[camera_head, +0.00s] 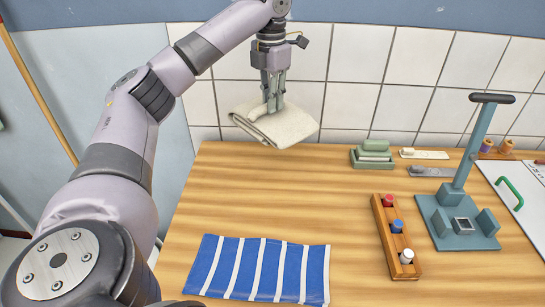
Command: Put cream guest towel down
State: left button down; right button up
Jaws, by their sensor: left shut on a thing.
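The cream guest towel (284,126) is a folded, pale bundle near the back edge of the wooden table. My left gripper (272,108) comes down from above and is shut on the towel's upper left part. The towel looks slightly tilted; I cannot tell whether its underside touches the table (260,200). My right gripper is not in view.
A blue and white striped cloth (262,268) lies flat at the front. To the right are a green stacked item (372,156), a wooden rack (386,232) with coloured caps and a blue-grey stand (458,222). The table's middle is clear. A tiled wall (345,60) rises behind.

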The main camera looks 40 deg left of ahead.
pick_arm(q)
notch_tip(320, 180, down, 2)
jog(key=shift+s+f+p, duration=0.1)
jog(key=shift+f+p, duration=0.15)
jog(key=shift+p, duration=0.55)
notch_tip(320, 180, down, 15)
jog(key=shift+r+p, duration=0.2)
jog(key=shift+p, duration=0.15)
jog(key=shift+f, duration=0.15)
jog(key=c, duration=1.5)
grip_release()
jog(key=shift+c, duration=0.2)
